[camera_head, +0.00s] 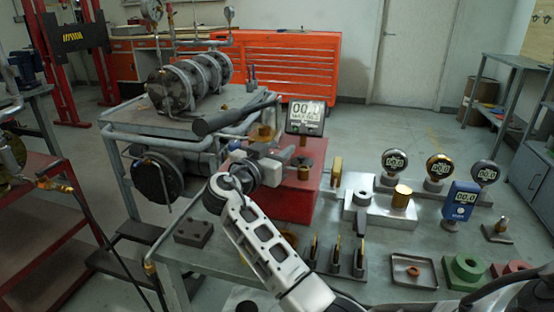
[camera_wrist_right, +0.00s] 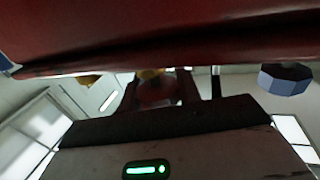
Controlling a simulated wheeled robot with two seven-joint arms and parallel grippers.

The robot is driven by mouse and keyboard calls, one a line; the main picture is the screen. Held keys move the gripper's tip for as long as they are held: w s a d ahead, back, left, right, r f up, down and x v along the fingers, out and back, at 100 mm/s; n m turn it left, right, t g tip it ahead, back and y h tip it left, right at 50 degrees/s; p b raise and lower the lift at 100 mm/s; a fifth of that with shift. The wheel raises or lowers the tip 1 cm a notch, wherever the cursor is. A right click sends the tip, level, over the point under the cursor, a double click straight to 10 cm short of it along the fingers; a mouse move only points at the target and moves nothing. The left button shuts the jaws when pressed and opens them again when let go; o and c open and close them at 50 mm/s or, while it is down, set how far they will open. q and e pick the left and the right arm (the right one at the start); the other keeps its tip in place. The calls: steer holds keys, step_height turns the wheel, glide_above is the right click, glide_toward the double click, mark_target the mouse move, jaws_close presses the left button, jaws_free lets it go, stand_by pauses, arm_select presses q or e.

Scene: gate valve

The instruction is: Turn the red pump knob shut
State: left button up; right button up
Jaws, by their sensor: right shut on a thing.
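The red pump block (camera_head: 296,203) stands on the grey bench in the middle of the head view, with a brass fitting on top and a digital gauge (camera_head: 305,117) behind it. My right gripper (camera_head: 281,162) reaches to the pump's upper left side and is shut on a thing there. The knob itself is hidden behind the gripper, so how the jaws sit on it cannot be seen. In the right wrist view a dark red surface (camera_wrist_right: 170,45) fills the top, very close to the camera. My left gripper is not in view.
Round digital gauges (camera_head: 394,163) and a blue meter (camera_head: 459,202) stand to the right. Upright tools (camera_head: 335,255), a small tray (camera_head: 412,269) and a green block (camera_head: 464,268) sit nearer the front. A pipe assembly on a cart (camera_head: 160,125) crowds the left.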

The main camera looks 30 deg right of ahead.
steer(key=o, duration=1)
steer(key=shift+c, duration=0.2)
steer(key=shift+a, duration=0.1)
steer(key=b+v, duration=0.2)
steer(key=v, duration=1.4)
